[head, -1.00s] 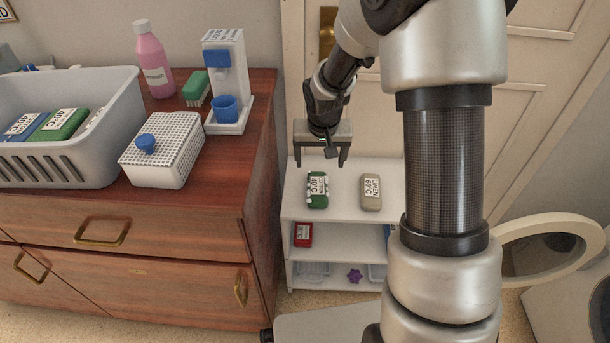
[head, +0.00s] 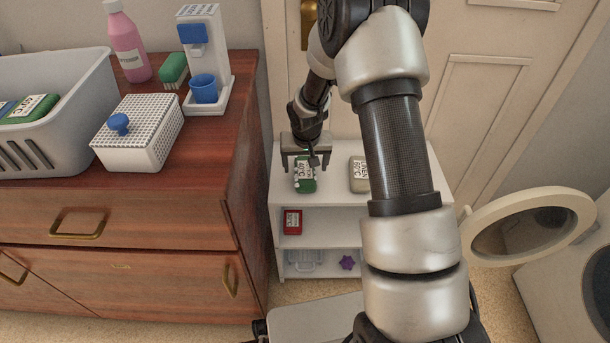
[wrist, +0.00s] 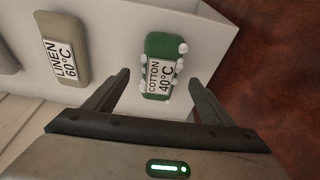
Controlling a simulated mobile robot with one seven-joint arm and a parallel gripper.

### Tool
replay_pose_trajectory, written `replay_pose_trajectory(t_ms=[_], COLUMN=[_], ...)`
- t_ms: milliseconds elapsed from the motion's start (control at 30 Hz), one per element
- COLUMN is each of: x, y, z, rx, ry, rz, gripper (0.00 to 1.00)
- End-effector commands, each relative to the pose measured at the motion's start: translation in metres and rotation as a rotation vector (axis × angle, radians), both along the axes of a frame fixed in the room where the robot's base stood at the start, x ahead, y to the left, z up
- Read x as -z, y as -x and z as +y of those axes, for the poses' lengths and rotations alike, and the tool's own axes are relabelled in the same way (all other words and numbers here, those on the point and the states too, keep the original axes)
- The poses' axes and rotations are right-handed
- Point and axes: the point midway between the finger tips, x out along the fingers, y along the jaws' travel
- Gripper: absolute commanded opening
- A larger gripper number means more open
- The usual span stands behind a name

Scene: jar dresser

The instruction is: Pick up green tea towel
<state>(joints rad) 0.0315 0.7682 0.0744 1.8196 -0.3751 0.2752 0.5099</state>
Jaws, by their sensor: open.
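The green tea towel (head: 305,184) is a folded green bundle with a white label reading "COTTON 40°C" and small white balls along its sides. It lies on the top of the white shelf unit. It also shows in the wrist view (wrist: 160,66), just beyond the fingertips. My gripper (head: 305,167) is open above the towel, and its fingers partly cover the towel in the head view. In the wrist view my gripper (wrist: 158,82) has one finger toward each side of the towel, with nothing held between them.
A beige "LINEN 60°C" bundle (head: 357,174) lies to the right on the same shelf top (head: 330,197). A red item (head: 292,222) is on the shelf below. The wooden dresser (head: 235,190) stands close on the left, carrying a grey basket (head: 85,135) and a white box (head: 145,140).

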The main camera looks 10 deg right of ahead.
Motion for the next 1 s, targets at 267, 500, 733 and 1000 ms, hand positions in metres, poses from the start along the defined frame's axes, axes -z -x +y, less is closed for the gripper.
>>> replay_pose_trajectory(t_ms=[267, 500, 733, 1000], x=[0.037, 0.037, 0.037, 0.033], y=[-0.012, -0.013, -0.012, -0.013], z=[-0.002, -0.002, -0.002, -0.002], rx=[0.000, 0.000, 0.000, 0.000], ry=[0.000, 0.000, 0.000, 0.000], rz=[0.001, 0.001, 0.001, 0.000], gripper=[0.77, 0.71, 0.33, 0.31])
